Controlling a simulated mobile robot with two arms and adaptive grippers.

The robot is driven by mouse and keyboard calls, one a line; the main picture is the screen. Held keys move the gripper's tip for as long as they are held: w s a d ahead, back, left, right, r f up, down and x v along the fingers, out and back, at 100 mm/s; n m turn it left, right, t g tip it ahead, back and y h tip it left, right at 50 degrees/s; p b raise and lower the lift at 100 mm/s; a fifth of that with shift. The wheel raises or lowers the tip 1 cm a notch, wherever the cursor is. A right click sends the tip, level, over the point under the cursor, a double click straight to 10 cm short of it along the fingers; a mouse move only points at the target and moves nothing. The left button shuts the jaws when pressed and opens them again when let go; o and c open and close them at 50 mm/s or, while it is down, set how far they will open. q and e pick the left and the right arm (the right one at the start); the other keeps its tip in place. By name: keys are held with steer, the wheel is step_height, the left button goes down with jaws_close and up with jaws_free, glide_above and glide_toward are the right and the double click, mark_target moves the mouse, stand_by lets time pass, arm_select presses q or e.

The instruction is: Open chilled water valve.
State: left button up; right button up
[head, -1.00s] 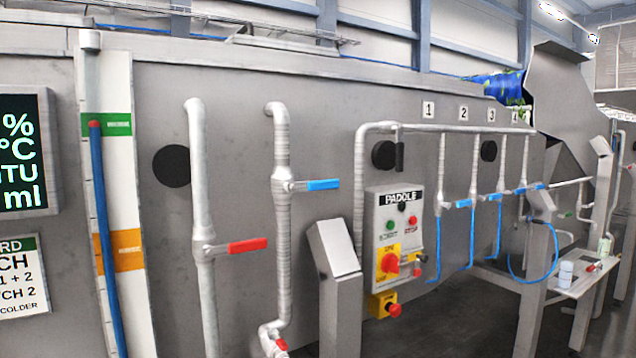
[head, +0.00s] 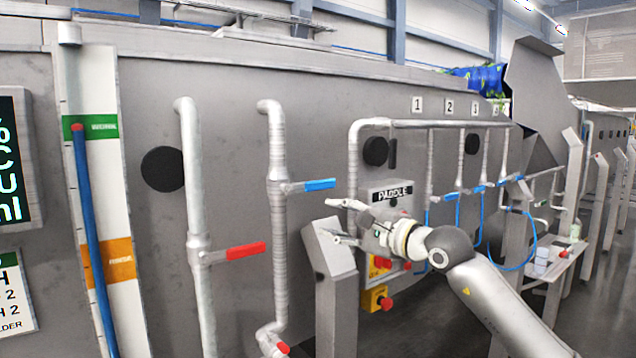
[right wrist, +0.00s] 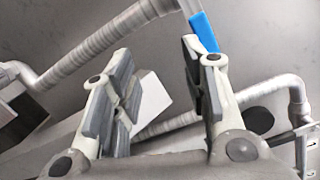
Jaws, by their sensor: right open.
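The valve with a blue lever handle (head: 319,185) sits on the second vertical pipe (head: 279,230) of the grey tank wall. The lever points right, across the pipe. My right gripper (head: 334,220) is open and empty, to the right of and a little below the lever, in front of the PADDLE control box. In the right wrist view the blue lever (right wrist: 204,33) shows at the top, beyond the tip of the right-hand finger; the open fingers (right wrist: 152,85) have nothing between them. My left gripper is not in view.
A red-handled valve (head: 246,251) is on the pipe to the left. A grey post with a slanted top (head: 333,290) stands just below my right gripper. The PADDLE box (head: 378,192) is partly hidden by my gripper. Several smaller blue valves are farther right.

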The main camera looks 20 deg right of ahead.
steer(key=n+t+h, duration=0.1)
steer(key=n+h, duration=0.1)
glide_toward(324, 185)
steer(key=p+x, duration=0.5)
steer(key=x, duration=0.4)
steer(key=shift+a+r+p, duration=0.1)
steer(key=shift+r+p, duration=0.05)
steer(key=shift+p, duration=0.25)
steer(key=shift+p+x, duration=0.35)
steer(key=shift+x, duration=0.5)
steer(key=shift+c, duration=0.5)
jaws_close()
